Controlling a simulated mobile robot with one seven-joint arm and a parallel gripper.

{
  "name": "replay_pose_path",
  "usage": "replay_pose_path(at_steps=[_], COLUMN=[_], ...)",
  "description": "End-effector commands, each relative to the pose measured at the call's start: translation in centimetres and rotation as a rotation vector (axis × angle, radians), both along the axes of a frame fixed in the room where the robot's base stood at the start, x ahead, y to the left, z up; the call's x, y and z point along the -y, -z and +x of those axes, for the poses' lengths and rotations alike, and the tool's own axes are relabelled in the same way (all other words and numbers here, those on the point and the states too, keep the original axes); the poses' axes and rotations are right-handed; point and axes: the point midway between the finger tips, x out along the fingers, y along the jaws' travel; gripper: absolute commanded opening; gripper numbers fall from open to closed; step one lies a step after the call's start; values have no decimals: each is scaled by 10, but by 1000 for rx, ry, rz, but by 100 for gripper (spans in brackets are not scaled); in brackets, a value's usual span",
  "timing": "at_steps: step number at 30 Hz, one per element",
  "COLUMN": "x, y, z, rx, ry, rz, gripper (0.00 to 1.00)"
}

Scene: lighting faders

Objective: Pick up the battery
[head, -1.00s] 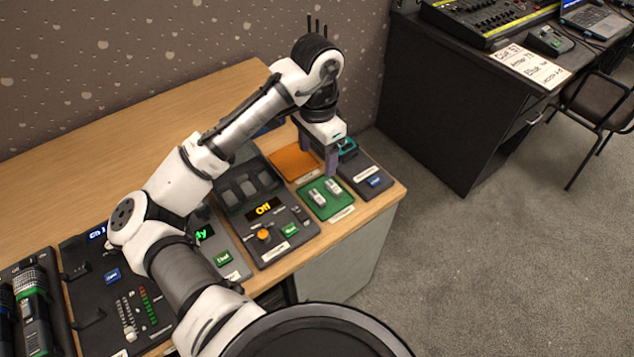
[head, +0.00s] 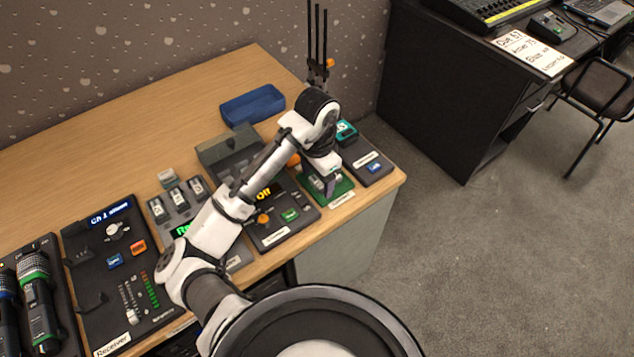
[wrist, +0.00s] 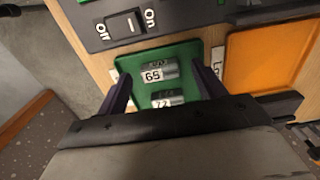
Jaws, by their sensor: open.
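Two small batteries with white number labels lie in a green tray (head: 346,187). In the wrist view, one battery (wrist: 158,70) reads 65, and the other battery (wrist: 168,98) is nearer my palm, its label seeming to read 72. The green tray also shows in the wrist view (wrist: 186,49). My gripper (wrist: 162,74) is open, one finger on each side of the batteries, with its tips beside the 65 one. I cannot tell if the fingers touch anything. In the head view my gripper (head: 331,187) is low over the tray and hides most of the batteries.
An orange pad (wrist: 265,60) lies beside the green tray. A control box reading "Off" (head: 270,225), a charger (head: 180,200) and a blue bin (head: 252,104) share the wooden table. The table's edge is close.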

Motion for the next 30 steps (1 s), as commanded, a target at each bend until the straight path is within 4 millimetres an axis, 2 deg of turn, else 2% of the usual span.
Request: replay_pose_path(at_steps=[3,10,21,30], x=[0,0,0,0], y=[6,6,6,3], z=[0,0,0,0], rx=[-1,1,1,2], ry=[1,1,1,2], rz=[-1,1,1,1], gripper=[69,68,21,21])
